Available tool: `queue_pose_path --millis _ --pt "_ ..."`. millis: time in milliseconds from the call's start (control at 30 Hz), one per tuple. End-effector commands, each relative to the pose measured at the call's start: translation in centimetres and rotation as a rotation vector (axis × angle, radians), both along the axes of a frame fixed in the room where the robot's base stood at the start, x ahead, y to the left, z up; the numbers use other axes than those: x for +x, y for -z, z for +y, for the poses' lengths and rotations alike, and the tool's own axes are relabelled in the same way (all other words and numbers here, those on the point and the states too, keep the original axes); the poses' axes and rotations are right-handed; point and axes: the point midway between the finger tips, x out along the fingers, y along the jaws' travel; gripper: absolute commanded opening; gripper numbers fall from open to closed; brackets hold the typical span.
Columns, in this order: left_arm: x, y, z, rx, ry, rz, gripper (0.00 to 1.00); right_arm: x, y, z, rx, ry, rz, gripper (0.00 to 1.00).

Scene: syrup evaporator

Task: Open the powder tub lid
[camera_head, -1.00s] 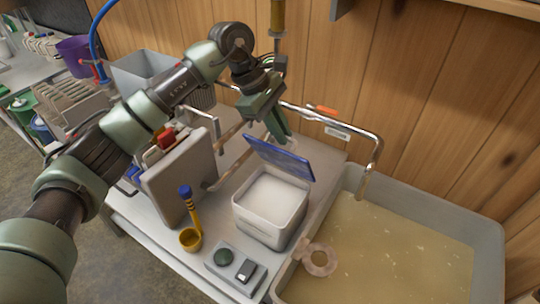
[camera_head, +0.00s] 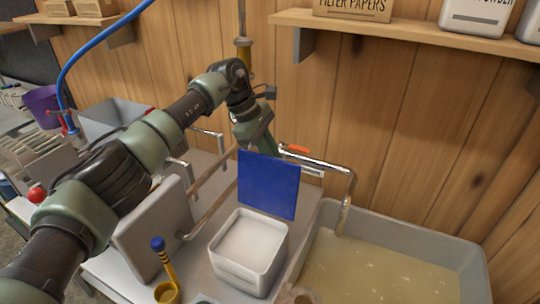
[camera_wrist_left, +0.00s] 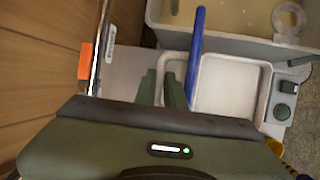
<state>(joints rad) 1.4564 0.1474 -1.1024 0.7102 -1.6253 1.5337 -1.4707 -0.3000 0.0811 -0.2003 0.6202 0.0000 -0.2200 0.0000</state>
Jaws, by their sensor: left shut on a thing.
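The powder tub (camera_head: 250,276) is a white square box full of white powder, standing on the grey bench. Its blue lid (camera_head: 268,185) stands about upright at the tub's back edge, so the tub is open. My left gripper (camera_head: 262,144) is behind the lid, its fingertips mostly hidden there. In the left wrist view the lid (camera_wrist_left: 196,50) shows edge-on beside the tub (camera_wrist_left: 228,87), and the left gripper (camera_wrist_left: 162,88) is shut on a pale loop handle (camera_wrist_left: 176,57) on the lid's back. My right gripper is not in view.
A basin of yellowish liquid (camera_head: 385,275) stands right of the tub. A bent metal pipe (camera_head: 340,170) runs behind the lid. A grey panel (camera_head: 155,230) and a yellow scoop (camera_head: 166,290) are to the left. A shelf (camera_head: 400,30) hangs above.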

Motion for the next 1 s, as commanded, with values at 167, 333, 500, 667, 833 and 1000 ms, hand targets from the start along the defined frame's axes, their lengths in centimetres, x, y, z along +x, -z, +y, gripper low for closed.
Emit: queue_pose_path --millis 167,333,500,667,833,1000 --pt "-0.1 0.3 -0.1 0.002 0.005 0.005 0.00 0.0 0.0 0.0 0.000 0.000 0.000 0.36" --pt "-0.1 0.3 -0.1 0.002 0.004 0.005 0.00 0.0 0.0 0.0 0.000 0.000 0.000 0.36" --pt "0.0 0.2 0.0 0.001 0.004 0.003 0.33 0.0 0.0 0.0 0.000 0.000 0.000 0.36" --pt "0.0 0.1 0.0 0.000 0.002 0.002 0.33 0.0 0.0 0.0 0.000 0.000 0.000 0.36" --pt "0.1 -0.3 0.1 -0.001 0.001 -0.001 0.33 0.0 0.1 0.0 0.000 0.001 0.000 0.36" --pt "0.1 -2.4 1.2 0.000 0.000 -0.003 0.33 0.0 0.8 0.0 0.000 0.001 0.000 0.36"
